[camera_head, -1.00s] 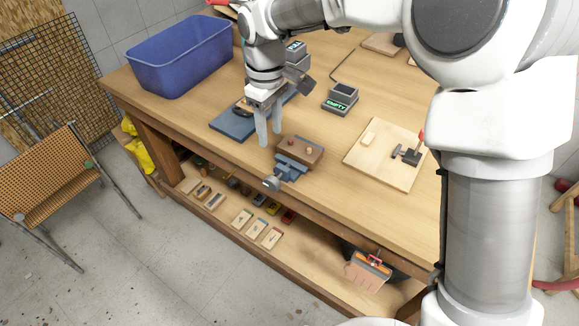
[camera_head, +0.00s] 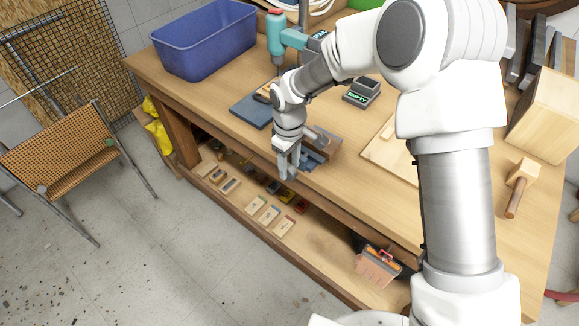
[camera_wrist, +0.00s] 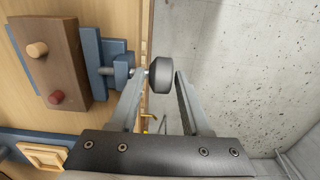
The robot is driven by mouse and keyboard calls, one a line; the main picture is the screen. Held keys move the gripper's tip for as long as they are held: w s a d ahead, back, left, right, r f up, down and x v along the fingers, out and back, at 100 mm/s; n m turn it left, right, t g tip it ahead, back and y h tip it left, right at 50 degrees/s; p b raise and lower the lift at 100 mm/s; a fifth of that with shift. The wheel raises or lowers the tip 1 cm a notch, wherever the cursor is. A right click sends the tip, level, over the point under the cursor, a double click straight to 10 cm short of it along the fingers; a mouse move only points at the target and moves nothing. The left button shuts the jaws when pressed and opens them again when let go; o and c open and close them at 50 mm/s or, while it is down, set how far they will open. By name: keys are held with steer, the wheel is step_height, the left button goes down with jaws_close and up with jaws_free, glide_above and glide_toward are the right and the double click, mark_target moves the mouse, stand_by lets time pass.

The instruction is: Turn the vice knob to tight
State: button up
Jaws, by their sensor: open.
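The vice (camera_head: 314,157) is blue and sits at the table's front edge, partly hidden by my gripper in the head view. In the wrist view the blue vice (camera_wrist: 92,55) has a screw leading to a dark grey round knob (camera_wrist: 162,75). My gripper (camera_wrist: 160,76) is open. Its fingertips lie on either side of the knob, with a visible gap on the right; I cannot tell whether the left finger touches it. In the head view my gripper (camera_head: 288,173) points down just off the table edge, and the knob is hidden.
A brown wooden block (camera_wrist: 45,62) with a tan peg and a red peg is at the vice. A blue bin (camera_head: 205,40), a teal drill (camera_head: 275,35), a display reading EMPTY (camera_head: 357,97) and a pale board (camera_head: 393,150) are on the table. Several small items lie on the lower shelf.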

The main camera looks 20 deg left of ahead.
steer(key=shift+f, duration=0.7)
jaws_close()
